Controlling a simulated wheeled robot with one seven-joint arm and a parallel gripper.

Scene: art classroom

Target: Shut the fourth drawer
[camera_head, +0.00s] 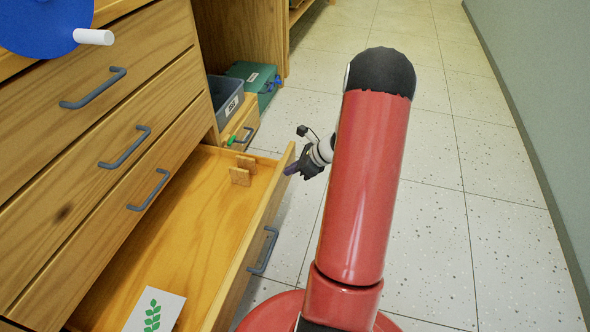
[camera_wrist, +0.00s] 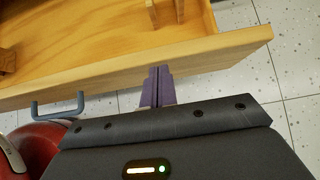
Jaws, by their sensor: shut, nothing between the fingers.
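The fourth drawer (camera_head: 192,225), the lowest in the wooden cabinet, is pulled well out. Its front carries a grey handle (camera_head: 264,251). My gripper (camera_head: 290,169) is at the outer side of the drawer front, near its far end. In the wrist view my gripper (camera_wrist: 158,72) has its purple fingers together, with tips at the outer face of the drawer front (camera_wrist: 205,52). I cannot tell whether they touch it. The handle (camera_wrist: 58,105) is left of the fingers in that view. The three drawers above (camera_head: 125,110) are shut.
Inside the drawer are small wooden blocks (camera_head: 242,174) and a white card with a green leaf print (camera_head: 155,309). A grey bin (camera_head: 226,100) and a green box (camera_head: 254,80) stand beyond the cabinet. The speckled tile floor (camera_head: 440,200) to the right is clear up to the wall (camera_head: 540,80).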

